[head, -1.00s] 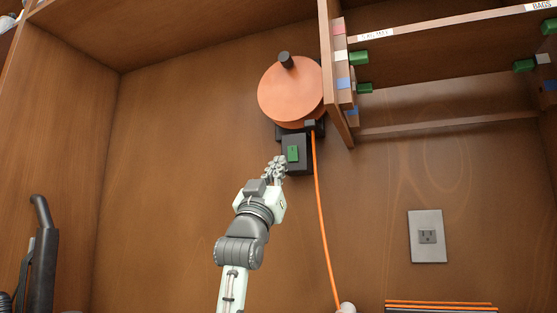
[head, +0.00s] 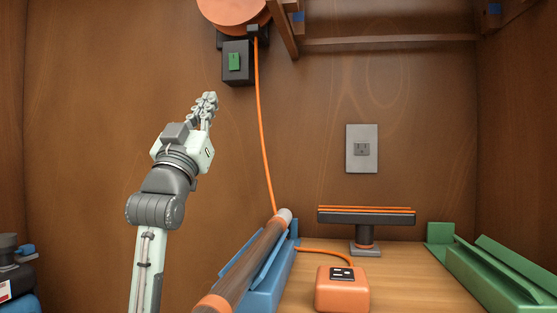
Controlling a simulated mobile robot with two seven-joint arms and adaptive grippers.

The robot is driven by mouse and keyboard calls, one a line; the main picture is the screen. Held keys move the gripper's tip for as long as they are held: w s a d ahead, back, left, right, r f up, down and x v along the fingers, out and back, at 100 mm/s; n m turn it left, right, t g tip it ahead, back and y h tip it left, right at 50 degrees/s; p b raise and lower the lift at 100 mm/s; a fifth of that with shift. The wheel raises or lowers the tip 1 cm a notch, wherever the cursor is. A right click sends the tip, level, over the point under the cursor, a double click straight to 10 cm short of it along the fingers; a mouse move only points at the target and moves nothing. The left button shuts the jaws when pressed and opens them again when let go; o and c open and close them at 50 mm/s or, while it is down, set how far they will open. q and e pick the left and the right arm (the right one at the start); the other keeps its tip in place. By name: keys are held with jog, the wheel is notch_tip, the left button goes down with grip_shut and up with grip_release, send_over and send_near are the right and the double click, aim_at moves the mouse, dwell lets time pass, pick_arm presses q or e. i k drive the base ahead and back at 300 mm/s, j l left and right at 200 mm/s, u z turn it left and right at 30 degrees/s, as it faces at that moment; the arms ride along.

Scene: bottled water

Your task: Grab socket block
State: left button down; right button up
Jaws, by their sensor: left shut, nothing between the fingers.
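An orange socket block (head: 342,292) with a dark outlet face on top sits on the wooden surface at the bottom middle of the head view. An orange cord runs from it to the left behind a blue holder. My left gripper (head: 208,98) is shut and empty, raised in front of the brown back wall. My right gripper is not in view.
A blue holder (head: 262,292) carrying a brown tube (head: 246,262) stands left of the block. A black stand (head: 366,217) is behind it, below a wall outlet (head: 362,149). A green rack (head: 490,275) is at the right. An orange cord reel (head: 232,12) hangs above.

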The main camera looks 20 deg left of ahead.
aim_at(339, 290)
jog(key=k, duration=1.5)
